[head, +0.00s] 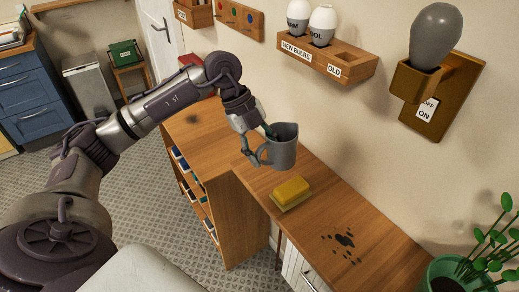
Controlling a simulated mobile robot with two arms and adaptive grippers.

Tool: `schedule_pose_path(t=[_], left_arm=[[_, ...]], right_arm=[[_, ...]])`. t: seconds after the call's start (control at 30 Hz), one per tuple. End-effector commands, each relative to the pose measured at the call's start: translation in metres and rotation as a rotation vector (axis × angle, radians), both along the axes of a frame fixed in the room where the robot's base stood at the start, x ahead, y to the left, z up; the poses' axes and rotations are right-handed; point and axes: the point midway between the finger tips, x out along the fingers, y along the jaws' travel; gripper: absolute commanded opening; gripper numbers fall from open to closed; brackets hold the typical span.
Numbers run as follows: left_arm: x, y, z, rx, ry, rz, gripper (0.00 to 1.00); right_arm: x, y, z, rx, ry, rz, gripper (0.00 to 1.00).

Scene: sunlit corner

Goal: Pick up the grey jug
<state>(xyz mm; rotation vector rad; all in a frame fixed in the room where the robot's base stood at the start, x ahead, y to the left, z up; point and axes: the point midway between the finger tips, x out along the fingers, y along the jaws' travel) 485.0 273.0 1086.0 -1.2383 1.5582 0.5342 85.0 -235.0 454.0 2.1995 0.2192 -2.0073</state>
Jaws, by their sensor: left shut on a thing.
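The grey jug (284,149) is in the middle of the head view, upright, with its handle toward the left. My left gripper (257,145) comes in from the upper left and is shut on the jug at its handle side. The jug appears to be held above the wooden counter (348,205); the gap under it is hard to judge. The fingertips are partly hidden by the handle and the jug. My right gripper is not in view.
A yellow sponge (291,190) lies on the counter below the jug. Dark spots (344,240) mark the counter nearer the front. A potted plant (462,275) stands at the lower right. A bulb rack (327,63) and a switch with a grey bulb (434,38) are on the wall.

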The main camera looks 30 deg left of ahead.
Motion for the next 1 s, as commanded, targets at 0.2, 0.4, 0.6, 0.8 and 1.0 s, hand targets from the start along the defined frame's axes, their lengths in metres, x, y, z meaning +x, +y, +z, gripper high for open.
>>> schedule_pose_path(t=[0.2, 0.4, 0.6, 0.8, 1.0], left_arm=[[-0.012, -0.015, 0.012, -0.001, -0.005, -0.001, 0.00], [-0.020, -0.025, 0.021, -0.002, -0.005, -0.001, 0.00], [-0.025, -0.031, 0.025, -0.001, -0.003, -0.001, 0.00], [-0.028, -0.034, 0.028, 0.000, -0.003, 0.000, 0.00], [-0.029, -0.034, 0.028, -0.001, -0.003, 0.000, 0.00]], right_arm=[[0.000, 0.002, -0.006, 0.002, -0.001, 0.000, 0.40], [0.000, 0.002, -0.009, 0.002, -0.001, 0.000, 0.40], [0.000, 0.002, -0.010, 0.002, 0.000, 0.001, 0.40], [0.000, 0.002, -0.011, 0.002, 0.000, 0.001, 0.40], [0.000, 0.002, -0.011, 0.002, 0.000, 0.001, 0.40]])
